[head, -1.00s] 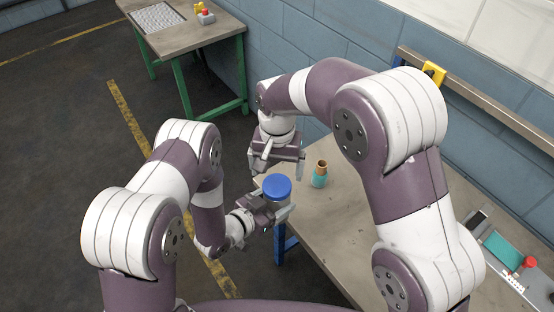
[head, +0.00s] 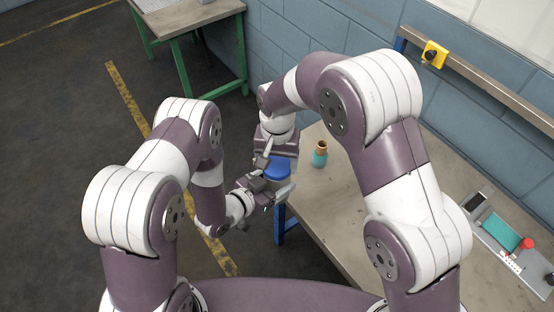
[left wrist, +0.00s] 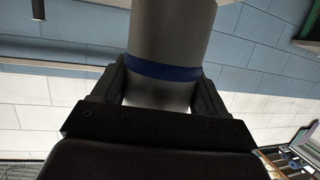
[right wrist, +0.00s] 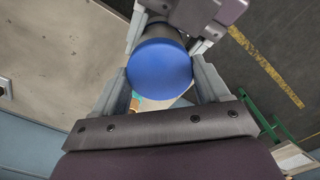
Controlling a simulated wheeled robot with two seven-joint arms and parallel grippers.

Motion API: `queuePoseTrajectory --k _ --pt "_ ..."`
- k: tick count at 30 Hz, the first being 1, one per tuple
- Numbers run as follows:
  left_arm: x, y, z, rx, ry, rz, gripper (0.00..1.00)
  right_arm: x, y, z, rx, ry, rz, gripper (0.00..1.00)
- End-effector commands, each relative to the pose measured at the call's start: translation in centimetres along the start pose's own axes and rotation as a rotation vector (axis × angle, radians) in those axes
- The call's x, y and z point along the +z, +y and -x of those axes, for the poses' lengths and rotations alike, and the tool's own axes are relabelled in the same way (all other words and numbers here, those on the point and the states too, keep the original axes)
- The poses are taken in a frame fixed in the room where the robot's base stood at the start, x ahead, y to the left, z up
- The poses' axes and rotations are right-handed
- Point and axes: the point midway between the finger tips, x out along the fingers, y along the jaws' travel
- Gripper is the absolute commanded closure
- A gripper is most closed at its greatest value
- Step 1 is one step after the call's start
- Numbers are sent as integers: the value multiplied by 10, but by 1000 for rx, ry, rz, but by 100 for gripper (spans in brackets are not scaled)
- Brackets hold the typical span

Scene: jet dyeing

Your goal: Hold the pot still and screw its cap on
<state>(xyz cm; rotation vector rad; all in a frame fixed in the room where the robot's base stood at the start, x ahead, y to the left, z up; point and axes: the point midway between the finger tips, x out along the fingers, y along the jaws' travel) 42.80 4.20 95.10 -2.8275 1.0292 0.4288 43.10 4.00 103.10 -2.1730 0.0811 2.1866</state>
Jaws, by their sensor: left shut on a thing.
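The pot shows in the left wrist view as a grey cylinder (left wrist: 172,30) with a blue band across it. My left gripper (head: 268,194) is shut on the pot, with a finger on each side of it. The round blue cap (right wrist: 160,68) sits over the pot's top in the right wrist view. It also shows partly in the head view (head: 277,171), below my right gripper. My right gripper (right wrist: 161,75) is open, its fingers on either side of the cap and close to its rim. Whether they touch it, I cannot tell.
A small teal bottle with an orange-brown neck (head: 320,154) stands on the workbench (head: 345,215), right of the pot. A tray with a teal block (head: 502,241) and a red-topped item lies at the bench's right. A green-legged table (head: 190,22) stands at the back left.

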Motion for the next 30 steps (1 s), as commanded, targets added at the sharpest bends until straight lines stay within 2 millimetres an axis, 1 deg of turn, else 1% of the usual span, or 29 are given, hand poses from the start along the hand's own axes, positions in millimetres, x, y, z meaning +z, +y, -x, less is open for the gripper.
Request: queuePoseTrajectory --k 2,5,9,10,12,18,20,23,30 --pt "-1 0 0 1 2 -1 100 0 0 0 -1 1 -19 62" --pt "-1 0 0 1 2 -1 100 0 -1 1 -2 2 -166 62" --pt "-1 0 0 1 2 -1 100 0 -1 1 -2 2 -155 62" --pt "-1 0 0 1 1 -1 100 0 -1 1 -2 2 -155 19" --pt "0 0 0 1 1 -1 100 0 -1 1 -2 2 -155 0" --pt "-1 0 0 1 2 -1 100 0 0 1 -1 1 -154 0" --pt "-1 0 0 1 2 -1 100 -1 -1 4 -2 2 -154 0" --pt "-1 0 0 0 2 -1 100 -1 -1 16 -3 4 -154 0" --pt "-1 0 0 0 2 -1 100 -1 -1 58 -3 3 -154 0"
